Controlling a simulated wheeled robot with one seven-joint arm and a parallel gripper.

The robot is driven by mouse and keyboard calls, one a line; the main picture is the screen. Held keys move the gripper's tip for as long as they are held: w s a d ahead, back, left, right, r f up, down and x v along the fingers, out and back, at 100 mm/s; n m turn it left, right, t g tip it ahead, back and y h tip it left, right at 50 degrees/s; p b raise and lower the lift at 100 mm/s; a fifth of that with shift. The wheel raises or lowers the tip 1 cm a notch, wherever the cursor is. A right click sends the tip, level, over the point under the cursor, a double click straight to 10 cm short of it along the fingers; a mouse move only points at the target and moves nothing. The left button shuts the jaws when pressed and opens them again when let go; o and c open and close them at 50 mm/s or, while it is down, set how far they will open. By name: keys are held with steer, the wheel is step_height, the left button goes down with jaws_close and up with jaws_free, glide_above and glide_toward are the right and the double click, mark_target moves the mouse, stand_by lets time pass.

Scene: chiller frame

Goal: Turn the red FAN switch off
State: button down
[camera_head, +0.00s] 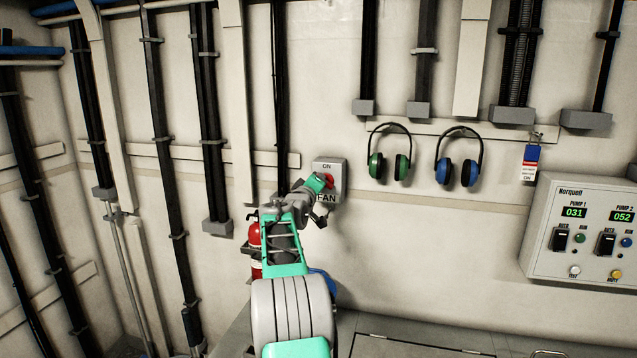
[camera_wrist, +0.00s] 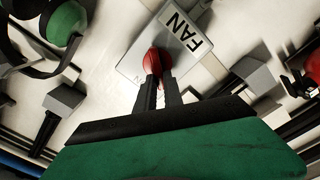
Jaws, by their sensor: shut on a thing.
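The red FAN switch (camera_head: 328,181) sits on a grey wall box (camera_head: 338,167) marked ON above and FAN below. In the head view my gripper (camera_head: 322,186) is at the switch and my arm covers the box's lower left. In the wrist view the red knob (camera_wrist: 152,62) lies between the two dark fingertips of my gripper (camera_wrist: 154,77), which are shut on it. The FAN label (camera_wrist: 186,32) is clear beside the knob. The knob's exact angle is hard to tell because the fingers cover part of it.
Green earmuffs (camera_head: 389,160) and blue earmuffs (camera_head: 458,163) hang to the right. A control panel (camera_head: 582,232) with pump switches is farther right. A red extinguisher (camera_head: 255,240) stands left of my arm. Dark conduits (camera_head: 210,110) run down the wall.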

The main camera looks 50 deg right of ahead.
steer(key=shift+w+f+n+p, duration=0.1)
steer(key=shift+f+n+p, duration=0.1)
steer(key=shift+n, duration=1.5)
steer(key=shift+f+n+p, duration=0.1)
steer(key=shift+n+p, duration=0.1)
steer(key=shift+n, duration=1.5)
steer(key=c, duration=1.6)
jaws_free()
steer(key=shift+f, duration=0.1)
steer(key=shift+o, duration=0.7)
steer(key=shift+f, duration=0.1)
steer(key=b+v, duration=0.2)
steer(key=v, duration=0.5)
steer(key=shift+a, duration=0.4)
